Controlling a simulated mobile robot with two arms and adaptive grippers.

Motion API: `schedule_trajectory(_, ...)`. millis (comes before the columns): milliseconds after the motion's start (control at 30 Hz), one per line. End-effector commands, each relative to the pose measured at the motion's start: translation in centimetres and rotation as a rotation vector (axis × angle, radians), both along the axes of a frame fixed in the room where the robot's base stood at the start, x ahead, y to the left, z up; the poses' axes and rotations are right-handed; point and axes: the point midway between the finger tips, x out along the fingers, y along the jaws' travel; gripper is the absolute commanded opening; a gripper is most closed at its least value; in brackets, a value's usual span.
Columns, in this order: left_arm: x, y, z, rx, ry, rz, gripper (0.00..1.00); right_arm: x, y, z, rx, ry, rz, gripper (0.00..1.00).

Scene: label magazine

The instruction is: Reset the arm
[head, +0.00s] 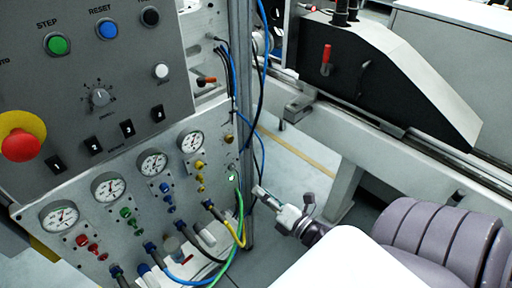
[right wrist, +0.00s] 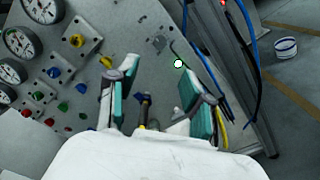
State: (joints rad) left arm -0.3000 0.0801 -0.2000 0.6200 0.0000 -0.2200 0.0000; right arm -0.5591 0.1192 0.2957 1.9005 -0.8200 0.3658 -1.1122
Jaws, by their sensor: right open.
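My right gripper (head: 284,205) is in front of the lower right edge of the gauge panel (head: 130,215). In the right wrist view its two teal-padded fingers (right wrist: 158,95) are apart with nothing held between them. A small bright green-white spot (right wrist: 178,64) on the panel shows beyond the fingers; it also shows in the head view (head: 231,177). The blue button labelled RESET (head: 107,29) is on the upper control panel (head: 75,110), well up and left of the gripper. My left gripper is not in view.
Blue, green, yellow and black hoses (head: 240,215) hang close beside the right gripper, near a metal post (head: 246,110). A red emergency knob (head: 20,145) sticks out at the left. A black-sided machine (head: 385,85) with a red handle (head: 326,58) stands behind a white rail.

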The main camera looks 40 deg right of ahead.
Motion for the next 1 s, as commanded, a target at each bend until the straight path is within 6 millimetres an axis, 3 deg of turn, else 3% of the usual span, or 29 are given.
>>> schedule_trajectory(567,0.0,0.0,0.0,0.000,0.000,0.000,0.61,-0.1,0.0,0.0,0.002,0.001,-0.001,0.51)
schedule_trajectory(667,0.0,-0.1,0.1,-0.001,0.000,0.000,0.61,-0.1,-0.1,-1.2,0.050,0.026,-0.012,0.51)
schedule_trajectory(767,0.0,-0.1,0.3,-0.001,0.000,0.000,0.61,-0.3,-0.1,-5.1,0.200,0.108,-0.053,0.51)
schedule_trajectory(867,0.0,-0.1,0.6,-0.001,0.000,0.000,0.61,-1.1,0.4,-11.5,0.443,0.244,-0.137,0.51)
schedule_trajectory(1000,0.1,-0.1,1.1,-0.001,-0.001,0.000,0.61,-4.4,2.2,-21.6,0.802,0.466,-0.311,0.51)
